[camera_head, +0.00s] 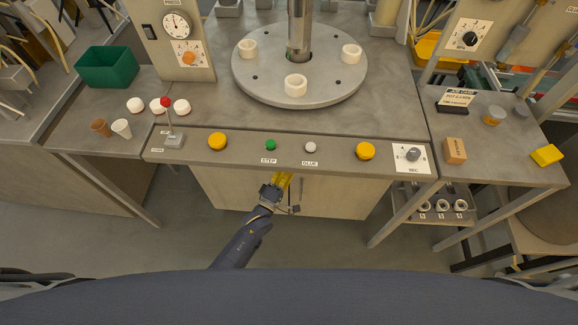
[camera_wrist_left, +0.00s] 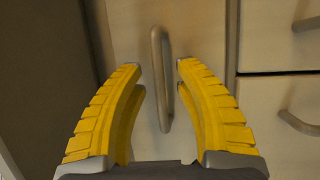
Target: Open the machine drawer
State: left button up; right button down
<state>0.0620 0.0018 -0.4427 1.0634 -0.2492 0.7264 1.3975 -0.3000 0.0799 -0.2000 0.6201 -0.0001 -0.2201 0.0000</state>
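The machine's lower front (camera_head: 335,196) is a pale cabinet under the control panel. In the left wrist view a vertical grey bar handle (camera_wrist_left: 161,78) sits on a pale front panel (camera_wrist_left: 195,20). To its right are two stacked fronts with handles, the lower one (camera_wrist_left: 300,122) partly cut off by the frame edge. My left gripper (camera_head: 283,180) is at the cabinet front, below the panel. In the wrist view the yellow fingers of my left gripper (camera_wrist_left: 159,68) are spread apart on either side of the vertical handle. Contact with it cannot be told. My right gripper is not in view.
The control panel (camera_head: 330,152) with yellow, green and white buttons overhangs the cabinet. A red-knobbed lever (camera_head: 167,103) stands at its left end. A side table (camera_head: 485,150) is on the right, with a lower shelf holding several round parts (camera_head: 442,206). Floor in front is clear.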

pick_arm(q)
grip_shut()
dwell(0.3)
jog(key=shift+s, duration=0.1)
